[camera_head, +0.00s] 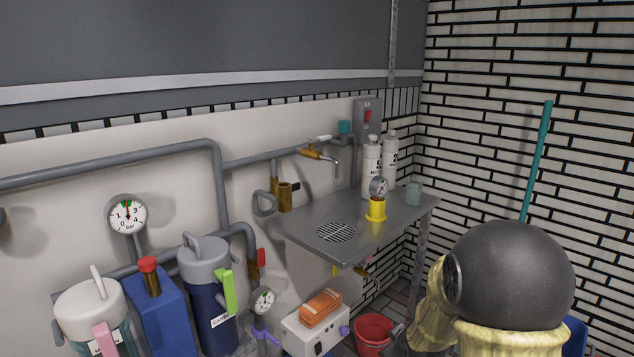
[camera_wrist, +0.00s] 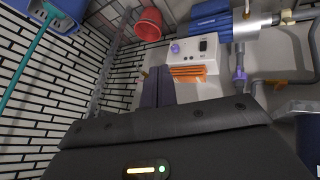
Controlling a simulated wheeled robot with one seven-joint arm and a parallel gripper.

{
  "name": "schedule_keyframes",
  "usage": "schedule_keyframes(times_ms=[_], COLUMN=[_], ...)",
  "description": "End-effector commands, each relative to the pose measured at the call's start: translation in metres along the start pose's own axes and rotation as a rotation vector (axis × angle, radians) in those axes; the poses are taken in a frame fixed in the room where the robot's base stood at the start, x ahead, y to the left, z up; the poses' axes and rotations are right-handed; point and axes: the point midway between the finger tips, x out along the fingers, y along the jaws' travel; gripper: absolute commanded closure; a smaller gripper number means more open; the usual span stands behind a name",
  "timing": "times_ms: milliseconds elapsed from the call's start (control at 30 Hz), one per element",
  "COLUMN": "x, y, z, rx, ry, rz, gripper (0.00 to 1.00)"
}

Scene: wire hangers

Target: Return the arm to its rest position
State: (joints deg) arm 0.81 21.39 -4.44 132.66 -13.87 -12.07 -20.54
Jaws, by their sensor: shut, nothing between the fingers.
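My gripper (camera_wrist: 157,88) shows in the wrist view, with its two dark fingers side by side, shut and empty. The fingers point away from the camera, and an orange block and a white box with a switch appear just beyond and right of their tips. In the head view a large dark ball-shaped joint and yellowish links of my arm fill the lower right. My gripper itself cannot be seen in that view. No wire hangers can be made out.
Below are a white box (camera_head: 305,338) and a red bucket (camera_head: 373,332). Canisters (camera_head: 205,290) and pipes line the left. A teal pole (camera_head: 537,160) leans at right.

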Motion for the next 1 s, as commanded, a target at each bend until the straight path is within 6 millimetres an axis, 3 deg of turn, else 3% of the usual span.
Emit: schedule_keyframes(times_ms=[33, 200, 567, 1000], x=[-0.026, -0.082, -0.167, -0.224], y=[-0.006, -0.033, -0.082, -0.054], z=[0.004, 0.033, 0.079, 0.037], rx=[0.065, 0.266, 0.539, 0.532], ry=[-0.041, -0.188, -0.414, -0.41], rz=[-0.017, -0.072, -0.142, -0.14], gripper=[1.0, 1.0, 1.0, 1.0])
